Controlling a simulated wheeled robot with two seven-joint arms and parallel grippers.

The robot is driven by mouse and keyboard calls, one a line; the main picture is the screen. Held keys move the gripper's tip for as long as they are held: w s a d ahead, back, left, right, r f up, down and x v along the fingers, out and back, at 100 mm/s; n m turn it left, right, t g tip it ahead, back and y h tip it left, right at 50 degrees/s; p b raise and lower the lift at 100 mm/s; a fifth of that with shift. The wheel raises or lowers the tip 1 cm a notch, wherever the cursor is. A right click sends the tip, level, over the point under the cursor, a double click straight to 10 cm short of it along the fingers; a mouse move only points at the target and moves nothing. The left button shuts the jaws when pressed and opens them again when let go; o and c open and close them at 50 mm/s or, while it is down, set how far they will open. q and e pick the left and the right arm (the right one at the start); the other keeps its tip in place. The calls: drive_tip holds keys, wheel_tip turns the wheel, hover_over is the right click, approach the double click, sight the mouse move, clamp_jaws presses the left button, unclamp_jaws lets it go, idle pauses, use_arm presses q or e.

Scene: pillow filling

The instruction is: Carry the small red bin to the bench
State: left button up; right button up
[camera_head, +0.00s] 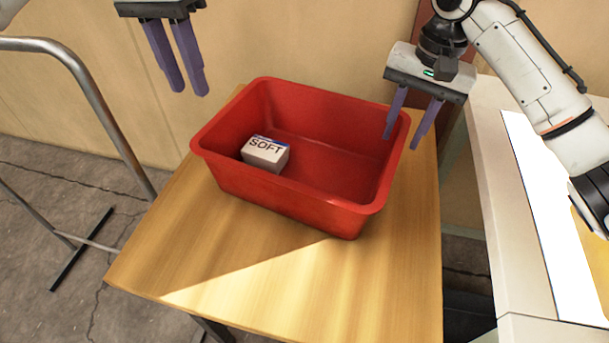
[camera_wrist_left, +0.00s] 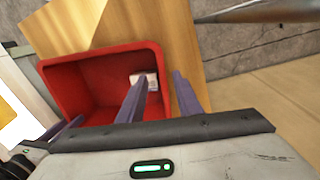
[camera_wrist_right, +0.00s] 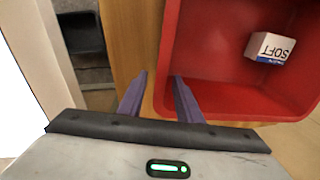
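The red bin (camera_head: 290,205) stands upright on a wooden table (camera_head: 385,285). It holds a small white box marked SOFT (camera_head: 265,153). My left gripper (camera_head: 190,92) is open and empty, raised beyond the bin's far left side; in the left wrist view (camera_wrist_left: 160,75) its fingers appear on either side of the rim line, apart from it. My right gripper (camera_head: 402,142) is open above the bin's right end; in the right wrist view (camera_wrist_right: 160,77) one finger overlaps the bin and the other the table. I cannot tell whether it touches the rim.
A pale bench-like surface (camera_head: 497,205) with a white sheet (camera_head: 535,200) lies to the right, across a narrow gap. A metal rail frame (camera_head: 95,95) stands at the left on cracked floor. A wall is behind the table. The table's front part is clear.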

drive_tip(key=shift+r, duration=0.4)
use_arm(q)
wheel_tip(320, 180, up, 3)
drive_tip(key=shift+a+f, duration=0.1)
drive_tip(key=shift+f, duration=0.05)
use_arm(e)
wheel_tip(320, 180, up, 11)
drive_tip(key=d, duration=0.1)
drive_tip(key=shift+s, duration=0.2)
drive_tip(key=shift+r, duration=0.1)
